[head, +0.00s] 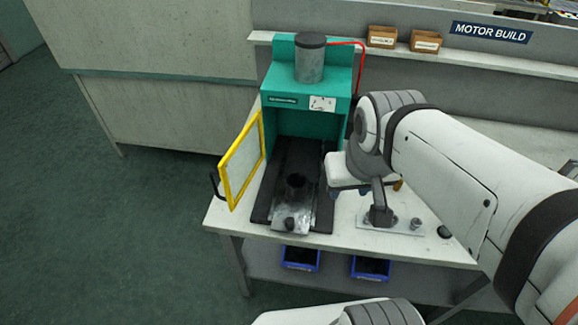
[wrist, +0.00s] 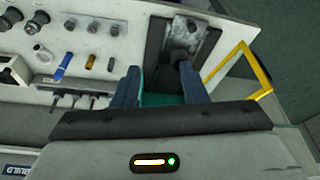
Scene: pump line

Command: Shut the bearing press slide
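The teal bearing press (head: 312,92) stands on the bench. Its slide (head: 293,220) is pulled out toward the bench's front edge, a grey metal plate between dark rails, with a dark round knob at its front end and a dark cylinder (head: 296,183) on it. The slide also shows at the top of the wrist view (wrist: 182,32). My gripper (head: 348,191) hangs to the right of the slide in the head view, apart from it. In the wrist view its two blue fingers (wrist: 160,78) are spread with nothing held between them.
The yellow-framed guard door (head: 242,160) stands swung open at the press's left; it also shows in the wrist view (wrist: 243,66). A metal fixture plate (head: 405,226) lies right of the slide. Several tools and small parts lie on the bench. Blue bins (head: 300,258) sit below.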

